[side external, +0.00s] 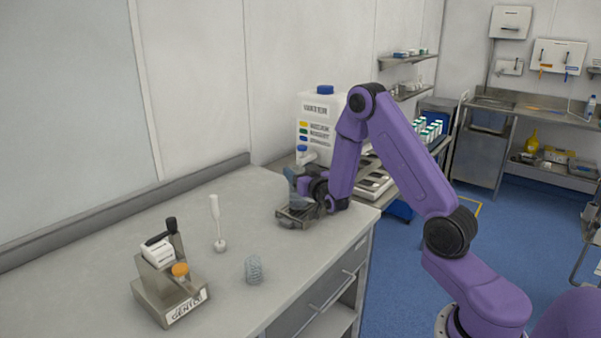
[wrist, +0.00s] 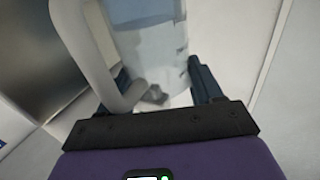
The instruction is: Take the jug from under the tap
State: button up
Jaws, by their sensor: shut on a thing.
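The jug (side external: 297,182) is a bluish, see-through vessel, partly hidden by my gripper in the side view. It stands over or on a dark metal drip tray (side external: 296,217) at the far right of the counter. In the wrist view the jug (wrist: 150,45) fills the top middle, with its pale curved handle at the left. My gripper (wrist: 163,88) is shut on the jug, one dark finger on each side. The tap (side external: 305,157), on the front of a white container (side external: 315,108) with a blue cap, is just above the jug.
On the counter (side external: 120,240) stand a metal holder (side external: 168,290) with an orange-capped vial, a white upright tool (side external: 217,222) and a small clear ribbed cup (side external: 254,270). A trolley with white-and-green bottles (side external: 425,132) stands behind my arm. The counter's middle is mostly clear.

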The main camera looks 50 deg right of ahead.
jog(key=a, duration=1)
jog(key=shift+a, duration=0.35)
dwell(1.8)
jog(key=shift+r, duration=0.1)
dwell(0.3)
jog(key=shift+r, duration=1.4)
